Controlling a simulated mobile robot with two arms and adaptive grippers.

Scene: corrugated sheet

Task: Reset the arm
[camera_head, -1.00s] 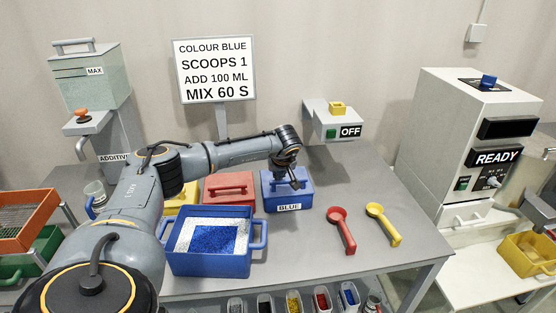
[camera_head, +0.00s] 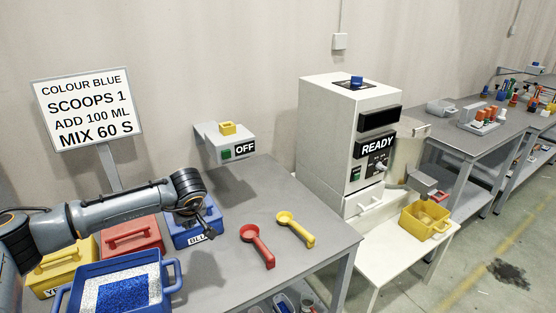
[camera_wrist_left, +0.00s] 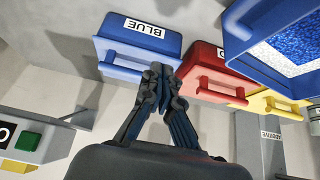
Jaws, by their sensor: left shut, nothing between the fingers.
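My left gripper (camera_head: 207,228) is at the blue lidded box (camera_head: 187,238) on the grey table in the head view, covering part of it. In the left wrist view, the gripper's dark fingers (camera_wrist_left: 160,72) are together with nothing between them. They overlap the edge of the blue box (camera_wrist_left: 140,45) beside its light blue handle. I cannot tell whether they touch it. My right gripper is not in view.
A red box (camera_head: 130,237), a yellow box (camera_head: 62,270) and a blue tray (camera_head: 168,290) of granules stand close left of my gripper. A red scoop (camera_head: 258,245) and a yellow scoop (camera_head: 296,230) lie to the right. A white READY machine (camera_head: 335,130) stands beyond.

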